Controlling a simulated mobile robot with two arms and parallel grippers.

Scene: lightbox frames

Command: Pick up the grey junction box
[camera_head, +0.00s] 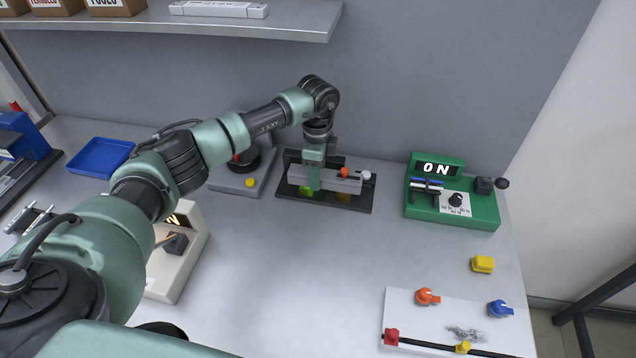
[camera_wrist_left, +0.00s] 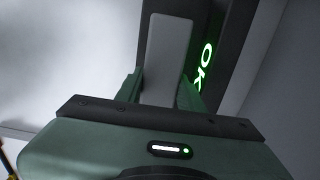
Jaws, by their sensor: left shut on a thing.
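The grey junction box (camera_head: 342,184), a long light-grey block, is at the black fixture (camera_head: 352,203) near the back wall. An orange knob and a white knob show at its right end. My left gripper (camera_head: 312,184) points down and is shut on the grey block. In the left wrist view the grey block (camera_wrist_left: 166,50) is between my green fingers (camera_wrist_left: 162,92), beside a dark panel with a lit green "OK" (camera_wrist_left: 206,68). I cannot tell whether the block still touches the fixture. My right gripper is not in view.
A green tester reading "ON" (camera_head: 476,212) stands to the right. A white panel with knobs (camera_head: 450,310) is at the front right. A shelf (camera_head: 290,18) overhangs the back. The table's middle is clear.

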